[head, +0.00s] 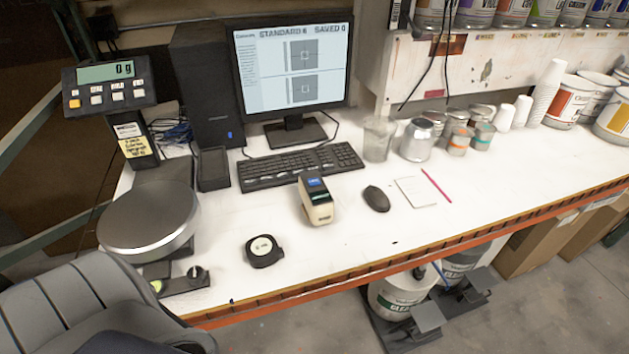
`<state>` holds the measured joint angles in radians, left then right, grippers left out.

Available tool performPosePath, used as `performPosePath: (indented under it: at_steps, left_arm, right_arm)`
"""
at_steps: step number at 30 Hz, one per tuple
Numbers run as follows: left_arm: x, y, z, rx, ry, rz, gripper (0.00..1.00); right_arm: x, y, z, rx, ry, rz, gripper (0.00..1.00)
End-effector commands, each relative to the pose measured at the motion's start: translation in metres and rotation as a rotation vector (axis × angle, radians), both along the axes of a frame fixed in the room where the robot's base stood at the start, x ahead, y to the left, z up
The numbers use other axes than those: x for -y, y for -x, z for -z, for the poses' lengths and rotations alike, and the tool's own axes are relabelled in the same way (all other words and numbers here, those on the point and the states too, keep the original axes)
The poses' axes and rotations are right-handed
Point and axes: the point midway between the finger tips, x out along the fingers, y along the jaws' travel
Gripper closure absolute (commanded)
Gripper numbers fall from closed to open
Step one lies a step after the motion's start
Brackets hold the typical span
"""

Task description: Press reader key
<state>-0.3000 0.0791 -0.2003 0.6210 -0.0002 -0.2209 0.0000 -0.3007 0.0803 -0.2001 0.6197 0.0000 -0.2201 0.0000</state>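The reader (318,203), a small cream and black handheld device, stands on the white bench in front of the keyboard. It has a lit blue screen (315,183) near its top and a dark band with a greenish strip below it. The key itself is too small to make out clearly. Nothing touches the reader. Neither of my grippers is in view.
A monitor (292,72) reads "STANDARD 6" and "SAVED 0". A scale (150,222) stands left. Bench space in front is clear.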

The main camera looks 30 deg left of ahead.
Motion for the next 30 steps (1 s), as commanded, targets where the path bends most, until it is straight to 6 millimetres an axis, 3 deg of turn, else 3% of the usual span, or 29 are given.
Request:
performPosePath:
  at_steps: [2,21,30]
  left_arm:
    - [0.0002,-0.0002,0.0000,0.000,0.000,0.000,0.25]
    - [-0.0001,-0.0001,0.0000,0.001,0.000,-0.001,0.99]
    - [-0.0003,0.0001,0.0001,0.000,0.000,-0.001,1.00]
  right_arm:
    - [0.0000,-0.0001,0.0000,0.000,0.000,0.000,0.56]
    - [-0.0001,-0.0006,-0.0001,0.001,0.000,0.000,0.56]
    - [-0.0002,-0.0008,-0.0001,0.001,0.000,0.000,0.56]
